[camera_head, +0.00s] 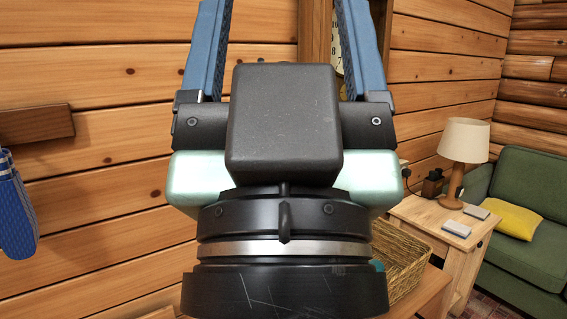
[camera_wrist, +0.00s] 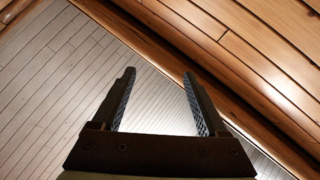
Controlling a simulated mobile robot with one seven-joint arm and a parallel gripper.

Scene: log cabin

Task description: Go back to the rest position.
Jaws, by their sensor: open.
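My gripper (camera_head: 283,45) is large in the middle of the head view, close to the camera, with its two blue fingers pointing up and wide apart. It is open, and nothing shows between the fingers. In the wrist view my gripper (camera_wrist: 158,88) also shows open and empty, against a plank ceiling (camera_wrist: 60,85) and a wooden beam. The gripper body hides much of the middle of the head view.
Behind my gripper is a plank wall (camera_head: 100,85) with a clock (camera_head: 338,50). A wicker basket (camera_head: 405,262) is partly hidden at lower right. Further right are a side table (camera_head: 425,212), a lamp (camera_head: 463,145) and a green sofa (camera_head: 535,175). A blue cloth item (camera_head: 15,210) hangs at left.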

